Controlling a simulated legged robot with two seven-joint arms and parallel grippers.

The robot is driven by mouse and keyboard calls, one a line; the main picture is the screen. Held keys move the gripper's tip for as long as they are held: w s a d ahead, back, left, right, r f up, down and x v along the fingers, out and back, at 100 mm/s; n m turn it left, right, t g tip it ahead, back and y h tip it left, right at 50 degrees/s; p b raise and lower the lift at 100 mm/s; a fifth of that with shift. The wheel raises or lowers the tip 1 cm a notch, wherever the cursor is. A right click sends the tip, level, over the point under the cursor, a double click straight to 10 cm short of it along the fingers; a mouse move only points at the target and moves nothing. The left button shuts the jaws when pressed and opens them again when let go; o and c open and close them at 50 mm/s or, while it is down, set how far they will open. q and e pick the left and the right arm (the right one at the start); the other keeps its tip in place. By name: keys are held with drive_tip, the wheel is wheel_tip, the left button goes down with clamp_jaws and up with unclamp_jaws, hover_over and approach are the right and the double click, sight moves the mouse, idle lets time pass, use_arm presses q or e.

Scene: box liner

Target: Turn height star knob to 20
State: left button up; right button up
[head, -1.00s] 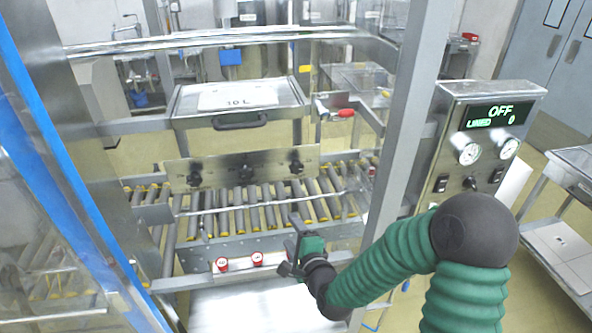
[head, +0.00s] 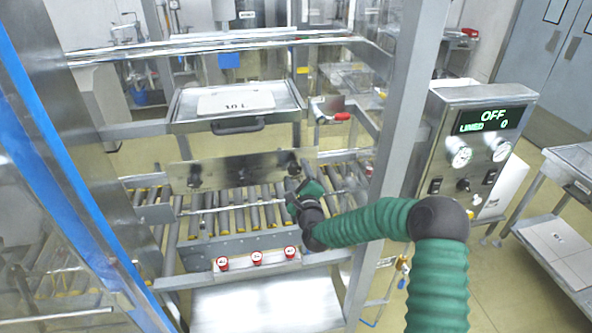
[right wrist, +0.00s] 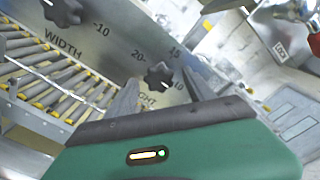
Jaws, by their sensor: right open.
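The height star knob (right wrist: 158,76) is black and sits on a metal plate in the right wrist view, near the numbers 20, 15 and 10. Its label is partly hidden by my gripper. In the head view the knob (head: 293,162) is the rightmost on the plate. My right gripper (head: 296,189) is just in front of it and below it. In the right wrist view its fingers (right wrist: 160,82) are spread, one on each side of the knob in the picture. I cannot tell whether they touch it, or its exact setting. My left gripper is out of view.
The width knob (right wrist: 62,12) is left of it on the same plate (head: 220,171). Rollers (head: 225,215) run below, with red buttons (head: 257,257) in front. A steel post (head: 405,130) stands right of the plate, by a control box (head: 470,150) reading OFF.

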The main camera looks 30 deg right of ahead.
drive_tip(key=shift+w+d, duration=0.1)
drive_tip(key=shift+w, duration=0.35)
drive_tip(key=shift+a, duration=0.2)
drive_tip(key=shift+c, duration=1.1)
clamp_jaws()
drive_tip(key=shift+s+f, duration=0.1)
